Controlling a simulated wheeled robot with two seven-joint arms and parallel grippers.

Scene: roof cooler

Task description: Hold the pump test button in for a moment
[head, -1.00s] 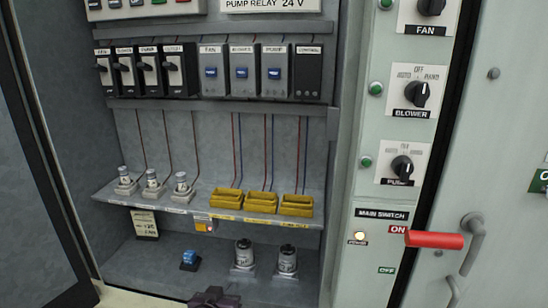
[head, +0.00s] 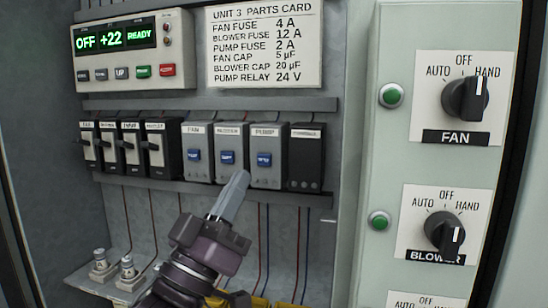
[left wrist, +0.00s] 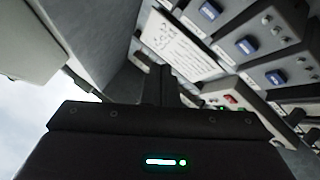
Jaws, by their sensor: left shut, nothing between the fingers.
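The pump relay (head: 264,175) is the third grey module in the relay row, with a blue test button (head: 264,159) on its front. My left gripper (head: 238,178) is shut and empty. Its tip appears in front of the lower part of the blower relay (head: 228,140) and the gap beside the pump relay, below the button. The gap in depth is hard to judge. In the left wrist view the shut fingers (left wrist: 163,85) show beside several blue buttons (left wrist: 246,45), whose labels I cannot read there. My right gripper is not in view.
The fan relay (head: 196,135) is at left and a black module (head: 305,160) at right. A display (head: 115,40) reads OFF +22 and READY. A parts card (head: 264,45) hangs above. The fan switch (head: 465,98) and blower switch (head: 446,232) are on the right panel.

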